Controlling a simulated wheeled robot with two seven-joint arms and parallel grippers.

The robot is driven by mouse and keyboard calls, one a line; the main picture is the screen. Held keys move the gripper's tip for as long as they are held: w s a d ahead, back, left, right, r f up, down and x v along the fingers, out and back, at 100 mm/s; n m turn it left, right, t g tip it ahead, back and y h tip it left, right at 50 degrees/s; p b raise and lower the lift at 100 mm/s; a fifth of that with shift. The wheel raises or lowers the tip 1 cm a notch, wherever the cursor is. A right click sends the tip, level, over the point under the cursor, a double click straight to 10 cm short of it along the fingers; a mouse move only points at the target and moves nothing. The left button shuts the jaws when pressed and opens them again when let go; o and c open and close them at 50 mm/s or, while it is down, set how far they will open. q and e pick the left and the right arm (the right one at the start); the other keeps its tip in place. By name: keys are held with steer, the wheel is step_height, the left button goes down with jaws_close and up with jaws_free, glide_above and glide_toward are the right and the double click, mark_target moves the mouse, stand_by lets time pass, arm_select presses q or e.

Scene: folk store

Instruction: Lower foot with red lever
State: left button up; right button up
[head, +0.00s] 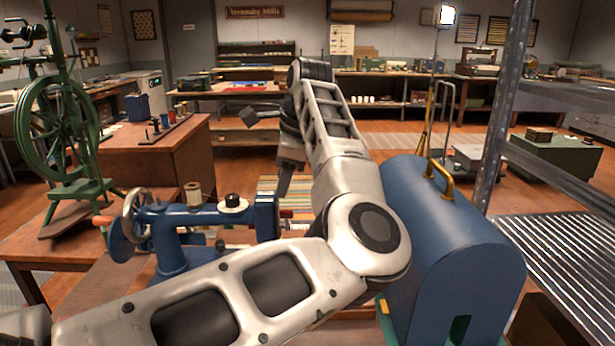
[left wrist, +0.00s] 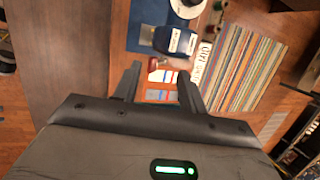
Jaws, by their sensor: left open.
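A blue sewing machine (head: 210,220) stands on a wooden table, with a handwheel at its left end and a spool on top. At its right end a small red lever (head: 287,213) shows. In the left wrist view a dark red piece (left wrist: 176,63), which looks like that lever, lies just beyond the fingertips, against the blue machine head (left wrist: 150,30). My left gripper (head: 285,186) points down above the machine's right end; in the left wrist view its fingers (left wrist: 159,72) are apart with nothing held. The presser foot is hidden or too small to make out. My right gripper is out of view.
A blue domed cover (head: 440,250) with a brass handle stands right of my left arm. A green spinning wheel (head: 55,130) stands at the left. A metal shelf (head: 565,260) is at the far right.

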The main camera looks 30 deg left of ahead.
mark_target(290, 211)
arm_select(q)
steer(key=shift+h, duration=0.7)
steer(key=f+b, duration=0.1)
steer(key=f, duration=0.1)
steer(key=w+f+b, duration=0.1)
steer(key=f+b, duration=0.2)
steer(key=f, duration=0.2)
steer(key=shift+w+d+f+b, duration=0.1)
steer(key=shift+w+d+b, duration=0.15)
steer(key=shift+b, duration=0.15)
steer(key=shift+f, duration=0.15)
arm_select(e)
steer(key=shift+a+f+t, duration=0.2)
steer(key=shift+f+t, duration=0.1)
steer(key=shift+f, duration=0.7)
arm_select(q)
steer(key=shift+w+a, duration=0.1)
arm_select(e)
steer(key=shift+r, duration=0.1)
